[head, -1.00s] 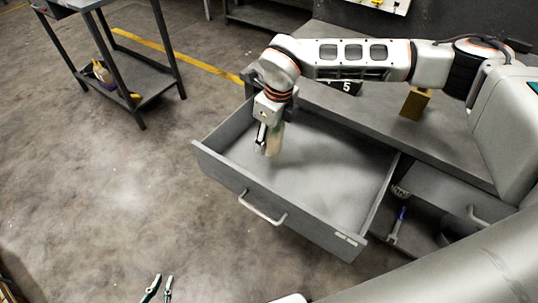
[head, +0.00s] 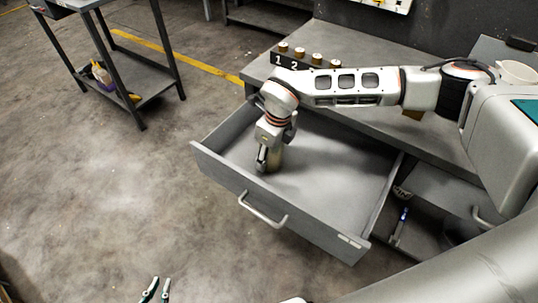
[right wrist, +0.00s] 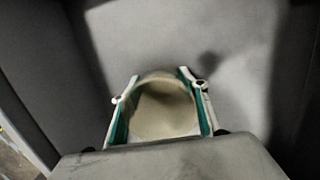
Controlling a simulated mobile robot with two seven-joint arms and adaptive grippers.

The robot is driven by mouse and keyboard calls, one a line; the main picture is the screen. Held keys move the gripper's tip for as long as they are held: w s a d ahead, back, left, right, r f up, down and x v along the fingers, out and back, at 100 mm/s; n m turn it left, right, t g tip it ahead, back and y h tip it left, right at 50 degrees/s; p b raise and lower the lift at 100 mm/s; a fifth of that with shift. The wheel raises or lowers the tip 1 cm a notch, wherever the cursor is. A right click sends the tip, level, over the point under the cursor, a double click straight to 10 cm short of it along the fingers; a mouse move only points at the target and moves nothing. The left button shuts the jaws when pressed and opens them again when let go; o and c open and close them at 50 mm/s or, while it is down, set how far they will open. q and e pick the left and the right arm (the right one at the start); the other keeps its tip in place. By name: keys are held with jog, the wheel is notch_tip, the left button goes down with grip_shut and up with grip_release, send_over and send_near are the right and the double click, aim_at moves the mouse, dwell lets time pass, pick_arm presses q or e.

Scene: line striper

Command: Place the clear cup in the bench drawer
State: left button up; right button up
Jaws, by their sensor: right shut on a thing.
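The bench drawer (head: 335,175) is pulled out, its inside bare apart from what my right gripper holds. My right gripper (head: 267,164) reaches down into its left part, shut on the clear cup (head: 275,159). The cup looks pale and see-through, and is mostly hidden by the fingers in the head view. In the right wrist view the cup (right wrist: 163,108) sits between both green-lined fingers, close over the drawer floor; I cannot tell if it touches. My left gripper (head: 157,291) is at the bottom edge of the head view, fingertips apart, empty, over the floor.
The bench top (head: 430,145) lies behind the drawer, with a numbered block (head: 300,60) of several pegs. A lower compartment at right holds a blue-handled tool (head: 401,222). A cart (head: 130,90) stands at far left. Most of the drawer floor is free.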

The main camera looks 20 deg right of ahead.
jog(key=o, duration=1.2)
jog(key=shift+f, duration=0.1)
jog(key=shift+r, duration=0.55)
jog(key=r, duration=0.3)
jog(key=s+r+p, duration=0.1)
jog(key=r, duration=0.3)
jog(key=d+r+p, duration=0.1)
jog(key=r, duration=0.3)
jog(key=shift+s, duration=0.25)
jog(key=shift+r, duration=0.1)
